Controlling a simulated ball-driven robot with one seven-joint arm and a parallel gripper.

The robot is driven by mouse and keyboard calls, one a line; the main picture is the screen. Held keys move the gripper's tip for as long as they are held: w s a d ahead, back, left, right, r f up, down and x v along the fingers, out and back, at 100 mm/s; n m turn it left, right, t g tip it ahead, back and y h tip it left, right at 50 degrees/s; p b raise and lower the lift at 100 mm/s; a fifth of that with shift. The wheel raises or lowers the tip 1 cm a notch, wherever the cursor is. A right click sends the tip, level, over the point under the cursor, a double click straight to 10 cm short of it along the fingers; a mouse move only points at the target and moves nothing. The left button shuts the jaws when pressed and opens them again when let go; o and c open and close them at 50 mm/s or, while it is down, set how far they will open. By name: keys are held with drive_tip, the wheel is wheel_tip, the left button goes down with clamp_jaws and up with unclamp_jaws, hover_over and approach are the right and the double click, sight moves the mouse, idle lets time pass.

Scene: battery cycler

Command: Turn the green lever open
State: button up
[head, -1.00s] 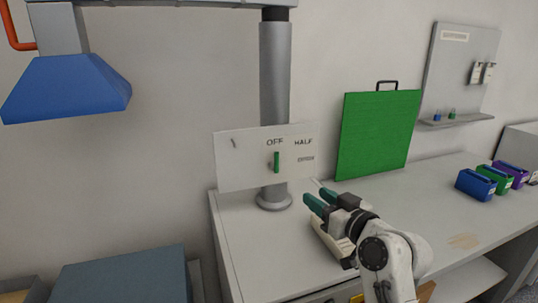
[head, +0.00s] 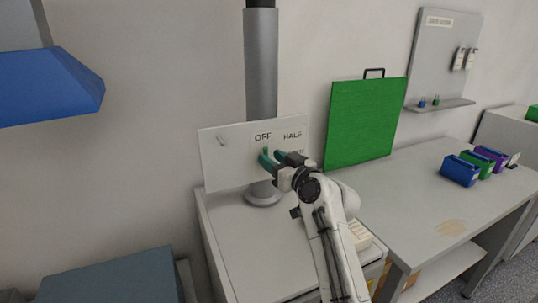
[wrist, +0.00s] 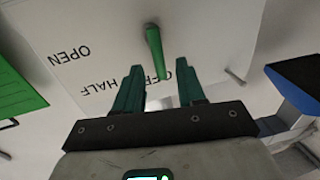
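The green lever (head: 265,151) is on a white panel (head: 220,165) and lies upright by the word OFF. In the wrist view the lever (wrist: 154,50) shows whole, its end by OFF, with HALF and OPEN to the left. My gripper (head: 271,157) is at the panel with its green fingers apart. In the wrist view my gripper (wrist: 159,68) is open, and the lever's end appears between the two fingertips. I cannot tell whether a finger touches it. In the head view the fingers hide the lever's lower part and most of the OPEN label.
A grey post (head: 261,70) stands behind the panel on the bench (head: 235,250). A green board (head: 365,125) leans on the wall to the right. Small coloured boxes (head: 460,170) stand farther right. A blue hood (head: 45,90) hangs at upper left.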

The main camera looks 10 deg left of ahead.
drive_tip(key=shift+x, duration=1.15)
drive_tip(key=shift+c, duration=0.3)
clamp_jaws()
